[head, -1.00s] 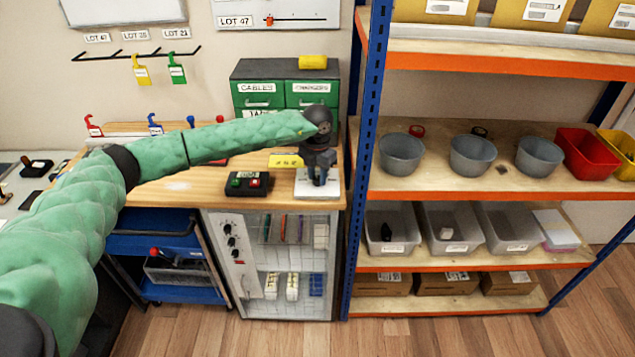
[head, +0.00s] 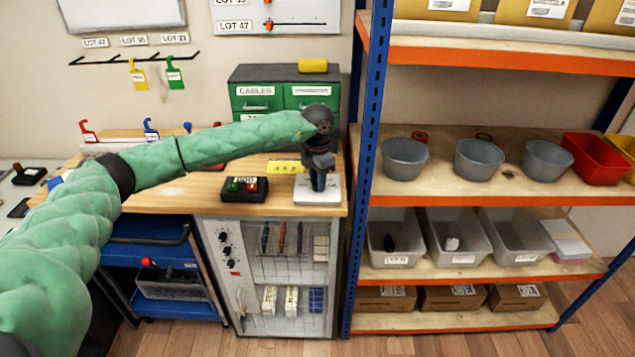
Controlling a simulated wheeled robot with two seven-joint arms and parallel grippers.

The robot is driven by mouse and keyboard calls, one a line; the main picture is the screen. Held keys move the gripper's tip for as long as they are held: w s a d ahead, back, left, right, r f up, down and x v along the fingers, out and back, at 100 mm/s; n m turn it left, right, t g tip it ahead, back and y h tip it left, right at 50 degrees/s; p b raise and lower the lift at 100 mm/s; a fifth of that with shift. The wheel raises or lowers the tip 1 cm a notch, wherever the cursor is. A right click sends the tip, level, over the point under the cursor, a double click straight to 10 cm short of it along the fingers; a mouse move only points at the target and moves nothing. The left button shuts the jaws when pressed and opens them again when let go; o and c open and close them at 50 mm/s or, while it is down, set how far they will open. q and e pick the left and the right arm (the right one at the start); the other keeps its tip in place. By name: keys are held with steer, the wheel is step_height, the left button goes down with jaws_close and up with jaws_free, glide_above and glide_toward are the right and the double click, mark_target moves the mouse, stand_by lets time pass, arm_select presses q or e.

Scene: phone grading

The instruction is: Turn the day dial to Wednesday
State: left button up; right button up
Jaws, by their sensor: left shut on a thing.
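My left arm reaches across the workbench, and my left gripper (head: 318,183) points down over a small white base (head: 318,198) at the bench's right end. The gripper is shut on what appears to be the day dial on that base. The dial itself is hidden by the fingers, so its day marking cannot be read. A yellow plate with dark characters (head: 285,167) shows just left of the gripper. My right gripper is not in view.
A black box with a green and a red button (head: 244,189) sits left of the white base. Green drawers (head: 258,102) stand behind. A blue post (head: 370,120) of the shelving rises close to the right.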

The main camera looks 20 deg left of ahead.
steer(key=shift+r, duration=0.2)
arm_select(q)
steer(key=o, duration=1)
steer(key=shift+c, duration=0.2)
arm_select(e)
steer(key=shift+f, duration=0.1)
arm_select(q)
steer(key=shift+r, duration=0.3)
step_height(320, 180, up, 6)
steer(key=b, duration=0.2)
steer(key=shift+r+b, duration=0.15)
steer(key=shift+b, duration=0.25)
steer(key=shift+r, duration=0.45)
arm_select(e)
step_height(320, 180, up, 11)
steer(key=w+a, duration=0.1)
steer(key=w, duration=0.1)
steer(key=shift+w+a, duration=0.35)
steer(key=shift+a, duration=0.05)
